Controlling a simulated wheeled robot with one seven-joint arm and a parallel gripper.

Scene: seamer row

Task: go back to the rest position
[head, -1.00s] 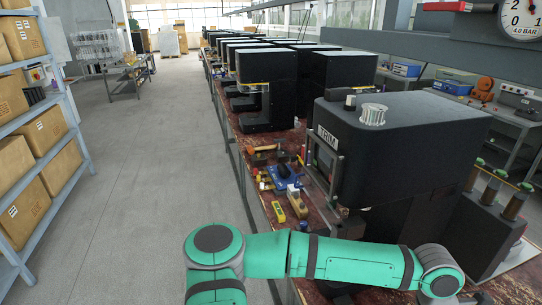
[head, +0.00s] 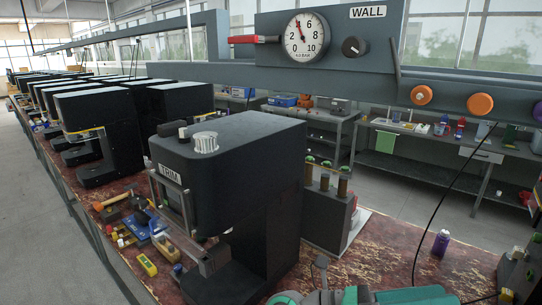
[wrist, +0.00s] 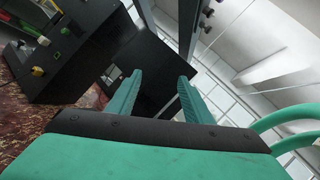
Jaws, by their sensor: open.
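My gripper (wrist: 158,92) shows in the wrist view with its two green fingers apart and nothing between them. Beyond the fingers are a black machine body and, farther off, the pale ceiling and windows, tilted in the picture. In the head view only a green part of my arm shows at the bottom edge, low over the bench; the gripper's fingers cannot be made out there.
The black TRIM machine (head: 240,190) stands on the worn red bench (head: 400,265), with tools to its left. A purple can (head: 440,243) stands at right. A wall rail with a gauge (head: 307,36) runs above. A black cable hangs at right. The aisle floor is at far left.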

